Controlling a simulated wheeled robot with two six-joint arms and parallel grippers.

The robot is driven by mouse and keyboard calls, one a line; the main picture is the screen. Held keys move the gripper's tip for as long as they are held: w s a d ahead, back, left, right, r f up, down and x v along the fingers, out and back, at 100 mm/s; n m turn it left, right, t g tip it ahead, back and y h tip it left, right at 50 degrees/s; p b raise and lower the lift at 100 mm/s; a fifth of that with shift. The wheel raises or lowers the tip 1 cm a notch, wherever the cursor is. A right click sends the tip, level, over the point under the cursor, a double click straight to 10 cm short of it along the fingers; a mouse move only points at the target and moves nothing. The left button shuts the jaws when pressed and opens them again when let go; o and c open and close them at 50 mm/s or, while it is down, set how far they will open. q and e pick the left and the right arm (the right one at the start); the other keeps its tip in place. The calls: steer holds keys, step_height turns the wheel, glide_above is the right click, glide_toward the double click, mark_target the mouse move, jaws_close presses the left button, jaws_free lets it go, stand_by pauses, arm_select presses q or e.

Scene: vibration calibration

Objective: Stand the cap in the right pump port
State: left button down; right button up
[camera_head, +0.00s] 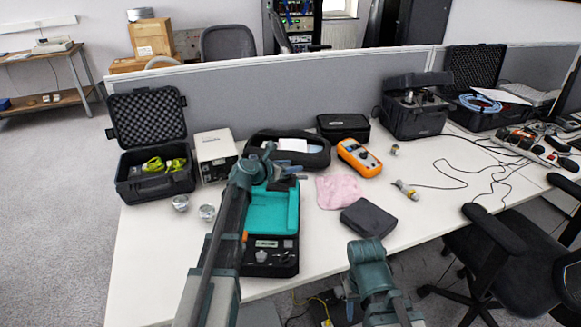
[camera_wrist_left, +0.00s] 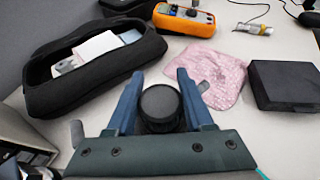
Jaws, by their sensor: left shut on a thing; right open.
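My left gripper (camera_head: 287,171) is shut on a dark round cap. In the left wrist view the gripper (camera_wrist_left: 160,77) has its blue fingers on either side of the cap (camera_wrist_left: 160,103), whose round flat face shows. It holds the cap over the table near the black pouch. I cannot make out the pump or its right port for certain; an open black case (camera_head: 416,118) with grey cylindrical parts stands at the back right. My right arm shows at the bottom, but its gripper does not.
Near the left gripper are the black pouch (camera_head: 262,142), pink cloth (camera_head: 341,191), orange meter (camera_head: 359,157) and teal case (camera_head: 272,215). A black box (camera_head: 368,219) lies at the front. Two silver parts (camera_head: 206,212) stand left. Cables (camera_head: 470,160) cross the right side.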

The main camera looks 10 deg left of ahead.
arm_select(q)
steer(key=shift+f, duration=0.25)
stand_by(0.4)
steer(key=shift+c, duration=1)
jaws_free()
steer(key=p+v, duration=0.5)
steer(key=v, duration=0.8)
steer(key=shift+s+a, duration=0.15)
steer(key=shift+s, duration=0.2)
steer(key=shift+r, duration=0.1)
